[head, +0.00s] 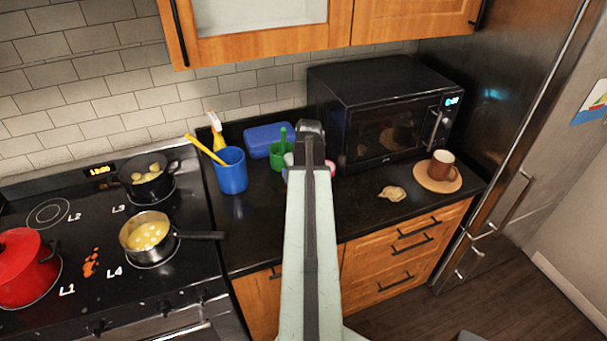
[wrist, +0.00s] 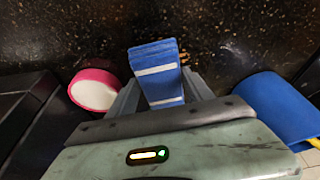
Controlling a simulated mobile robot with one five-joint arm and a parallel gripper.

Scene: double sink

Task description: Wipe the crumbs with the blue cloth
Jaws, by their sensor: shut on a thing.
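My gripper (wrist: 165,90) is shut on the blue cloth (wrist: 158,72), a folded blue piece with white stripes, seen in the wrist view. The cloth sticks out beyond the fingers over the dark counter; I cannot tell whether it touches the surface. Small tan crumbs (wrist: 188,58) are scattered on the counter beside and beyond the cloth. In the head view my gripper (head: 311,130) is at the back of the counter, left of the microwave, and my arm hides the cloth and crumbs there.
The black microwave (head: 385,110) stands close on the right. A blue cup (head: 231,172) with yellow utensils, a green cup (head: 279,153) and a blue box (head: 268,139) are on the left. A pink-rimmed round item (wrist: 95,90) is near my gripper. The counter's front left is clear.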

